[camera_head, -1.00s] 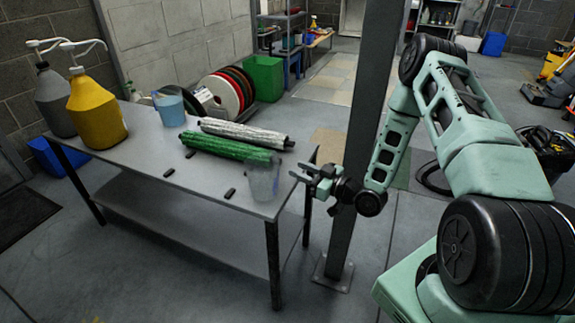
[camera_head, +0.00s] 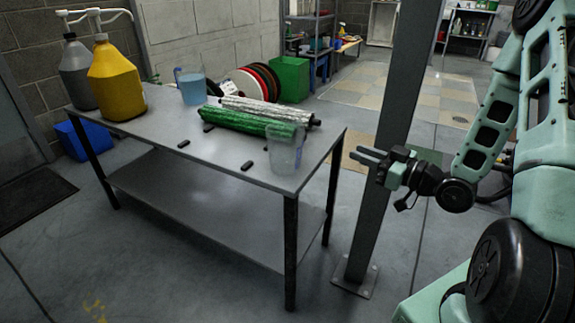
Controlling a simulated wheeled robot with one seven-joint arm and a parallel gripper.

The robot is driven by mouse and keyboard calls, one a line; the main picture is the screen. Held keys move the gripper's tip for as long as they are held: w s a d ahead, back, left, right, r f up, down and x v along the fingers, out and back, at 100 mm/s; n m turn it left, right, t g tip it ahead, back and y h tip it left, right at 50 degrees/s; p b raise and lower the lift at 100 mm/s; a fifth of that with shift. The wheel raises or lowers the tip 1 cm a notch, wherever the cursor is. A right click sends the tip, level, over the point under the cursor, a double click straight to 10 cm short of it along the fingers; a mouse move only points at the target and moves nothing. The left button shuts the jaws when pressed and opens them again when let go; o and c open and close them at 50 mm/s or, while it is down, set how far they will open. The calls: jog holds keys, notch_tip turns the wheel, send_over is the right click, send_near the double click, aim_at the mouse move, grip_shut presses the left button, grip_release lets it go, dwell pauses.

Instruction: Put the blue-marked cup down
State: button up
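A cup with blue in it (camera_head: 193,90) stands upright toward the back of the grey metal table (camera_head: 225,160), with a blue edge at its left. A clear, greyish cup (camera_head: 285,156) stands upright near the table's front right corner. I cannot make out a blue mark on this clear cup. My gripper (camera_head: 361,155) is to the right of the table, beyond its edge and apart from both cups. Its two fingers are spread, with nothing between them.
A green roll (camera_head: 247,121) and a silver roll (camera_head: 262,109) lie behind the clear cup. Small black pads (camera_head: 247,166) lie on the tabletop. A yellow pump jug (camera_head: 117,82) and a grey one (camera_head: 76,72) stand at the left. A dark post (camera_head: 385,140) rises behind my gripper.

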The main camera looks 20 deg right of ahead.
jog(key=shift+b+x, duration=1.65)
jog(key=shift+x, duration=7)
jog(key=shift+r, duration=0.25)
grip_shut()
